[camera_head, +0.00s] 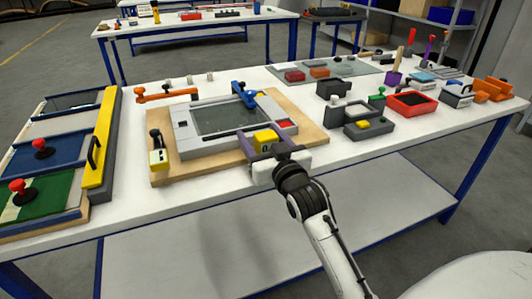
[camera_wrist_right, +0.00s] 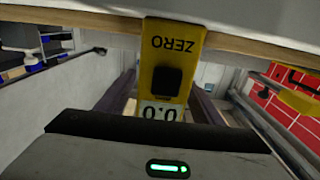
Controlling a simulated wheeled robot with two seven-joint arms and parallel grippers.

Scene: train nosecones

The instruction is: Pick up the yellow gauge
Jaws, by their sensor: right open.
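The yellow gauge (camera_head: 265,136) sits at the front edge of the grey frame on the wooden board, in the middle of the table. In the right wrist view the gauge (camera_wrist_right: 173,60) fills the centre, with "ZERO" upside down, a dark button and a "0.0" display. My right gripper (camera_head: 264,143) is open, with one finger on each side of the gauge. In the right wrist view gaps show between the fingers and the gauge near the display; contact at the tips cannot be told. My left gripper is not in view.
The grey frame (camera_head: 183,140) lies on the wooden board (camera_head: 165,174), with an orange clamp (camera_head: 167,93) and a blue clamp (camera_head: 243,94) by it. Black and grey fixtures (camera_head: 350,112) and a red tray (camera_head: 399,112) stand to the right.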

